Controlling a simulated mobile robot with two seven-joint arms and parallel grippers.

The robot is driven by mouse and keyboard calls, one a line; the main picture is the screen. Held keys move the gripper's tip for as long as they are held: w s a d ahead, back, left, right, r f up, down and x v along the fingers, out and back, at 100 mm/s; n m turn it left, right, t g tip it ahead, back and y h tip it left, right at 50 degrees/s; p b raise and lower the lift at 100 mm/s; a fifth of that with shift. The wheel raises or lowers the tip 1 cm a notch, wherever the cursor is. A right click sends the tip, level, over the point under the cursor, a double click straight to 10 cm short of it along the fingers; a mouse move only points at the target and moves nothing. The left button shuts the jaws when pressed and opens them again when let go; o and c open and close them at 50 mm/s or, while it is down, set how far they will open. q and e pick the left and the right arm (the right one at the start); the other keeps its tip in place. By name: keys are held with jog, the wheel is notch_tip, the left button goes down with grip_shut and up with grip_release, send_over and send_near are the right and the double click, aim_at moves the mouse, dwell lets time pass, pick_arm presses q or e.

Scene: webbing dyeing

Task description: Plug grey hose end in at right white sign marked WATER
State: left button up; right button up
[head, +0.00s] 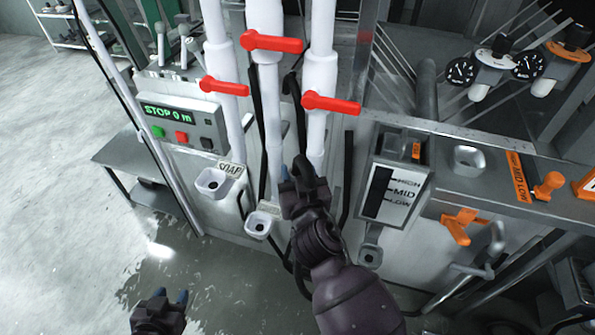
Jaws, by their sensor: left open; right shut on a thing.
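My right gripper (296,172) is shut in front of the white pipes, at the middle of the view. The grey hose end in it is mostly hidden by the fingers and wrist. Just left of and below this gripper is a white socket (259,226) with a dark hole, under a small white sign (270,208) whose letters are too small to read surely. Further left is another white socket (213,183) under a sign (231,168) reading SOAP. My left gripper (168,297) is open and empty, low in the view above the wet floor.
White pipes with red lever handles (331,103) stand behind my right gripper. Dark hoses (347,180) hang around them.

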jog(key=shift+f+b, duration=1)
jog(key=shift+f, duration=0.25)
jog(key=shift+f+b, duration=0.75)
jog(key=shift+f, duration=0.1)
jog(key=o, duration=1.1)
jog(key=shift+o, duration=0.2)
jog(key=shift+s, duration=0.1)
jog(key=b+v, duration=0.1)
jog(key=v, duration=0.9)
jog(key=shift+s, duration=0.3)
